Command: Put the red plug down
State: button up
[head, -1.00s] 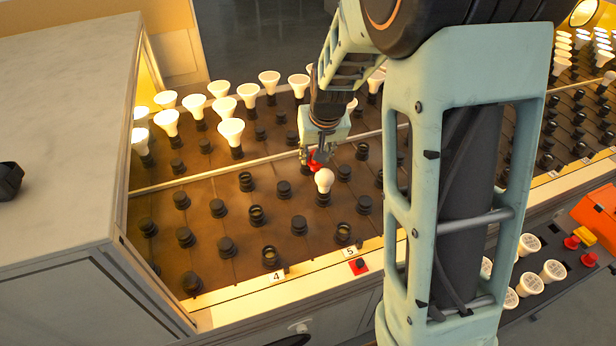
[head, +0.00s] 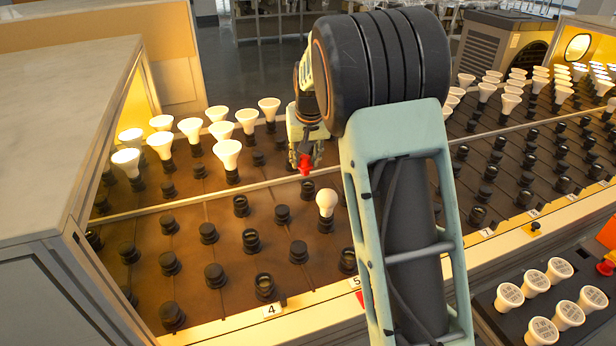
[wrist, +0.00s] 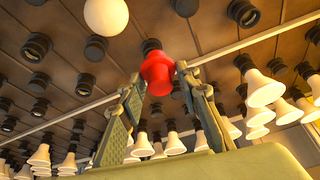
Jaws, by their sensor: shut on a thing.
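The red plug (head: 306,168) is in my gripper (head: 304,160), above the brown socket board. In the head view it shows behind and left of the round white bulb (head: 326,203). In the wrist view the red plug (wrist: 157,72) sits between the two fingers of my gripper (wrist: 161,80), which are shut on it. A dark socket shows just beyond the plug; I cannot tell how large the gap is. The round bulb (wrist: 106,14) is apart from the plug in the wrist view.
Rows of dark sockets (head: 251,240) cover the board, many empty. White reflector bulbs (head: 228,155) stand close behind and left. A grey-topped cabinet (head: 60,120) is at the left. A tray of bulbs (head: 541,330) is at the front right.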

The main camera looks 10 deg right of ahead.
jog(key=shift+w+d+f, duration=0.4)
jog(key=shift+w+f, duration=1.2)
jog(key=shift+f, duration=0.25)
jog(key=shift+w+d+f, duration=0.35)
jog(key=shift+w+f, duration=1.2)
jog(key=shift+f, duration=0.3)
jog(key=shift+w+d+f, duration=0.4)
jog(key=shift+w+f, duration=1.2)
jog(key=shift+f, duration=0.25)
jog(key=shift+f+b, duration=0.55)
jog(key=shift+f, duration=0.05)
jog(key=o, duration=1.1)
